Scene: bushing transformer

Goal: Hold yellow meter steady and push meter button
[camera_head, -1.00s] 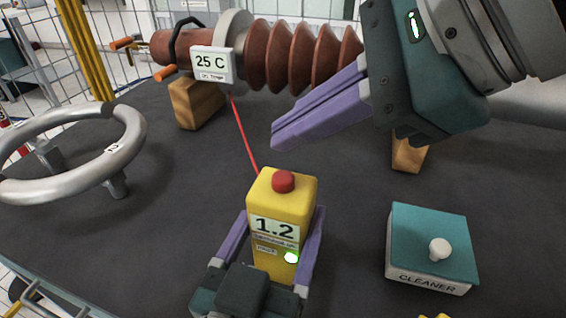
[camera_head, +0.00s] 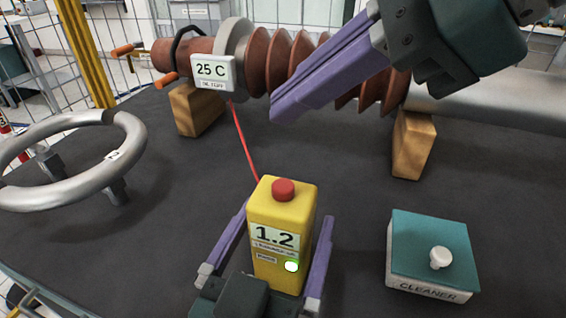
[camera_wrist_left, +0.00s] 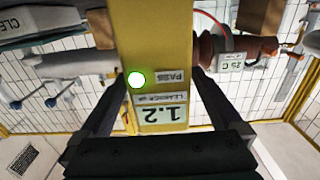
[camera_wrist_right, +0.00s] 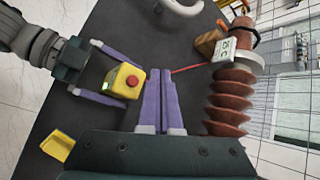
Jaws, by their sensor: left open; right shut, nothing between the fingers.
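The yellow meter (camera_head: 283,215) stands upright on the dark table, with a red button (camera_head: 283,189) on top. Its label reads 1.2 and a green light glows on its front. My left gripper (camera_head: 281,240) is open, with one purple finger on each side of the meter; gaps show between fingers and meter. The meter fills the middle of the left wrist view (camera_wrist_left: 150,60). My right gripper (camera_head: 281,112) is shut and empty, above and behind the meter. In the right wrist view its closed fingertips (camera_wrist_right: 160,75) lie to the right of the meter (camera_wrist_right: 123,88).
A red-brown ribbed bushing (camera_head: 280,62) with a 25 C display (camera_head: 212,73) lies at the back on wooden blocks (camera_head: 412,145). A red cable (camera_head: 242,140) runs to the meter. A metal wheel (camera_head: 70,190) is at left, a teal cleaner box (camera_head: 430,255) at right.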

